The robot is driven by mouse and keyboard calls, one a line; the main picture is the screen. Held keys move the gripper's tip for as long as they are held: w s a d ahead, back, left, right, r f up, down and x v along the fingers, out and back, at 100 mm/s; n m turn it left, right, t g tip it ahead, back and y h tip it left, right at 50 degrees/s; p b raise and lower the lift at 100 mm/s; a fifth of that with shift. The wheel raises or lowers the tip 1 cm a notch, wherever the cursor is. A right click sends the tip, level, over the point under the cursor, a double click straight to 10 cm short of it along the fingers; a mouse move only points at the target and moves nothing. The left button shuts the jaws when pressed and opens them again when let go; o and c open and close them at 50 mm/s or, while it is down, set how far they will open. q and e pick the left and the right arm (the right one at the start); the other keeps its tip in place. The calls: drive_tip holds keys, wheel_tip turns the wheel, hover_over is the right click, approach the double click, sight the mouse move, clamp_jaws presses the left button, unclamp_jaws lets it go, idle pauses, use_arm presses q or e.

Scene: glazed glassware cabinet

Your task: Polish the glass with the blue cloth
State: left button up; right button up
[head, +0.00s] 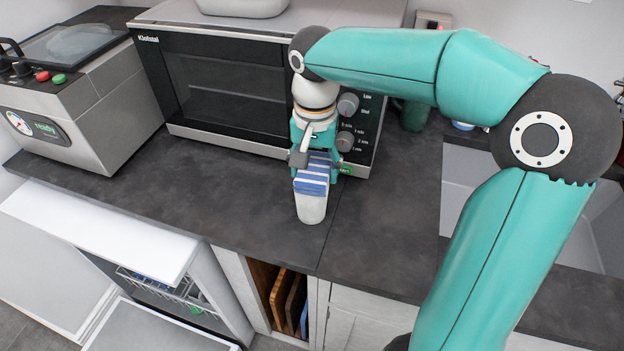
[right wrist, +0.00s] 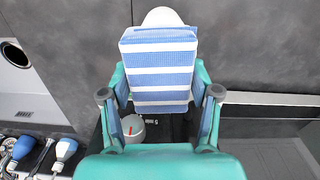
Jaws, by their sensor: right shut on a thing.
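A blue cloth with white stripes (head: 313,175) is gripped by my right gripper (head: 317,163), which is shut on it. The cloth fills the space between the fingers in the right wrist view (right wrist: 160,75). My left gripper is not in view.
An oven (head: 225,85) with knobs stands close behind the gripper. A grey machine with a gauge (head: 70,110) is at the left. The counter (head: 190,175) is clear left of the glass. Its front edge is near, above an open dishwasher (head: 165,275) and a board slot (head: 280,295).

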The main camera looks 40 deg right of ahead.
sight(302, 175)
drive_tip(key=shift+a, duration=1.6)
drive_tip(key=shift+d+p, duration=0.3)
drive_tip(key=shift+d, duration=1.1)
drive_tip(key=shift+d+f, duration=0.1)
drive_tip(key=shift+d, duration=0.7)
drive_tip(key=shift+a, duration=2.2)
drive_tip(key=shift+d+p, duration=0.35)
drive_tip(key=shift+d, duration=1.85)
drive_tip(key=shift+a, duration=2.2)
drive_tip(key=shift+d, duration=2.2)
drive_tip(key=shift+a, duration=1.35)
drive_tip(key=shift+a+p, duration=0.3)
drive_tip(key=shift+a, duration=0.55)
